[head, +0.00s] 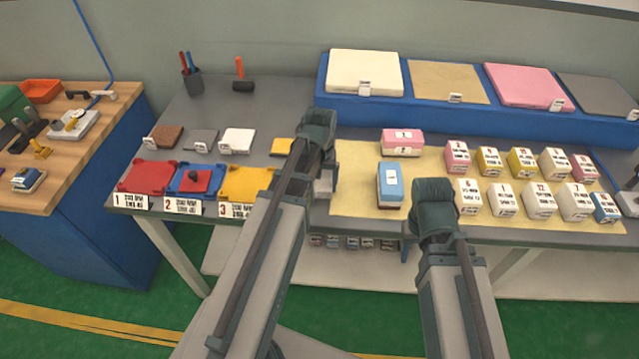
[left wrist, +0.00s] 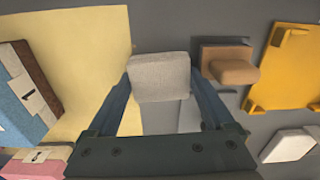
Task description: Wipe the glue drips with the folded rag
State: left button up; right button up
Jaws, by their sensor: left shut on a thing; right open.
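My left gripper (left wrist: 162,95) is shut on a pale grey-white block, which looks like the folded rag (left wrist: 160,77). In the head view the rag (head: 324,186) shows beside the left arm, at the left edge of the yellow sheet (head: 350,165); the left gripper's fingers are largely hidden there by the arm. Whether the rag touches the surface, I cannot tell. My right gripper (head: 435,205) is open and empty near the table's front edge, its fingers mostly hidden by its wrist. I cannot make out any glue drips.
Red (head: 148,178), blue (head: 195,180) and yellow (head: 245,182) trays stand left of the left arm. A tan block on a brown base (left wrist: 228,62) is close to the rag. Pink-white (head: 402,142) and blue-white (head: 391,184) blocks and several numbered blocks sit on the sheet.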

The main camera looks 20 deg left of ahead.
aim_at(345, 193)
pick_arm(q)
jog(key=shift+w+d, duration=0.25)
jog(key=shift+d, duration=0.55)
jog(key=shift+w+d, duration=0.25)
jog(key=shift+d, duration=0.55)
jog(key=shift+w+d, duration=0.25)
jog(key=shift+d, duration=0.7)
jog(key=shift+w+d, duration=0.2)
jog(key=shift+d, duration=0.75)
jog(key=shift+w+r+p, duration=0.15)
jog(key=shift+r+p, duration=0.25)
jog(key=shift+p, duration=0.05)
notch_tip(345, 193, up, 5)
jog(key=p, duration=0.5)
jog(key=shift+a, duration=0.1)
